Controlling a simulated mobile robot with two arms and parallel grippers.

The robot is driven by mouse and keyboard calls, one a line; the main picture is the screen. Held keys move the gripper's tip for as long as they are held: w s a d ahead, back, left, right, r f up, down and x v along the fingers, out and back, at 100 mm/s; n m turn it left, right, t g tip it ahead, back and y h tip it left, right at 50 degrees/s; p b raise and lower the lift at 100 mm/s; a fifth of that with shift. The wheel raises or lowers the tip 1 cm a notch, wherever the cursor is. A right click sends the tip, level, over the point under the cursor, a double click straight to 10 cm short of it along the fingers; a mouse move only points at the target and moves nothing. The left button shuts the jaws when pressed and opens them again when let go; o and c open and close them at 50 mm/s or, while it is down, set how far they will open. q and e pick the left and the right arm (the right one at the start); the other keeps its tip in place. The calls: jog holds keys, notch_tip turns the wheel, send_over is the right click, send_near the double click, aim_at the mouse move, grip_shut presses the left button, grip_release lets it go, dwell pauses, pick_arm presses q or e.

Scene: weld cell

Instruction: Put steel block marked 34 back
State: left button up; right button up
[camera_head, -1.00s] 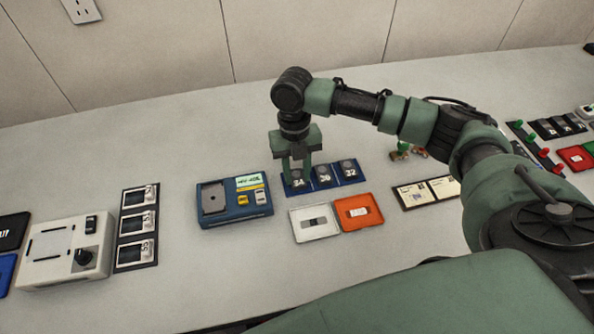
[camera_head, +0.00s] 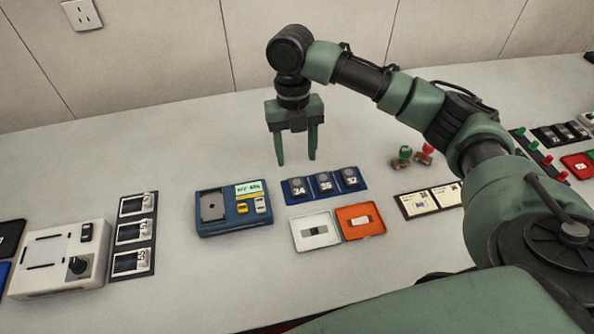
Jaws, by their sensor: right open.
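The steel block marked 34 (camera_head: 298,188) sits in the leftmost place of a blue rack (camera_head: 310,198). Two more blocks stand beside it in the same rack: a middle one (camera_head: 325,182) and a right one (camera_head: 350,178). My right gripper (camera_head: 297,162) is open and empty, with its fingers pointing down, above and behind the rack, apart from the block. My left gripper is not in view.
A white tray (camera_head: 300,242) and an orange tray (camera_head: 376,228) lie in front of the rack. A blue instrument (camera_head: 232,222) stands left of it. A white box with a knob (camera_head: 50,285) is at far left. The table behind the rack is clear.

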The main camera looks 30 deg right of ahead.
jog(key=shift+w+r, duration=0.15)
jog(key=shift+r, duration=0.65)
jog(key=shift+w+r, duration=0.1)
jog(key=shift+r, duration=0.65)
